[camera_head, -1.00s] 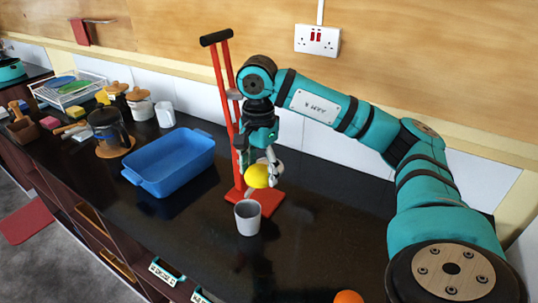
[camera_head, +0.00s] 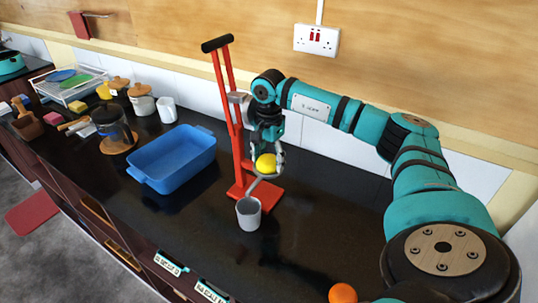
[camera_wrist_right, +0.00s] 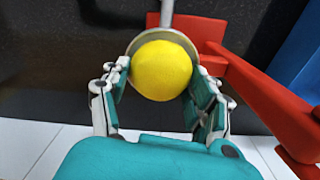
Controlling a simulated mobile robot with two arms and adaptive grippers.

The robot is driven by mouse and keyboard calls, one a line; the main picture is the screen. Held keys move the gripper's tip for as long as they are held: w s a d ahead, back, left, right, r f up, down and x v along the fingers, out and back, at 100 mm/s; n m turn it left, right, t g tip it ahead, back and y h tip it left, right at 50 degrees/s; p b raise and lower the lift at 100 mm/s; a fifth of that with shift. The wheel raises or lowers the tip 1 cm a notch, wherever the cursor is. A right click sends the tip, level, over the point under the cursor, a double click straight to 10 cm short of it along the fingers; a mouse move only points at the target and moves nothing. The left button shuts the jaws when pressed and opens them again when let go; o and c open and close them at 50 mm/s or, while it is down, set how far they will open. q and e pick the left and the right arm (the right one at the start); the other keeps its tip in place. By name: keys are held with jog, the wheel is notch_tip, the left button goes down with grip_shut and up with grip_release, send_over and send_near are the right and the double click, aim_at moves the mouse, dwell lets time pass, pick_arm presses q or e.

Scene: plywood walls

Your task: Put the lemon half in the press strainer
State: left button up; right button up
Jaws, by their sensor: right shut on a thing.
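The yellow lemon half (camera_head: 266,163) is held between the fingers of my right gripper (camera_head: 267,160), beside the red press (camera_head: 240,150). In the right wrist view, the lemon half (camera_wrist_right: 160,72) sits between both fingertips of the right gripper (camera_wrist_right: 160,80). The grey strainer ring (camera_wrist_right: 137,42) shows around and behind its far side. I cannot tell whether the lemon touches the strainer. In the head view the strainer is partly hidden by the lemon and fingers. My left gripper is not in view.
A grey cup (camera_head: 249,214) stands at the front of the press's red base (camera_head: 268,197). A blue tub (camera_head: 160,178) is to the left. An orange (camera_head: 342,294) is near the front edge. Jars and a dish rack stand far left. The counter right of the press is clear.

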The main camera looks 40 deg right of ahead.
aim_at(268, 157)
jog(key=shift+f, duration=0.15)
jog(key=o, duration=1.2)
jog(key=shift+c, duration=0.2)
notch_tip(268, 157, up, 7)
jog(key=shift+b, duration=1)
jog(key=shift+r, duration=0.45)
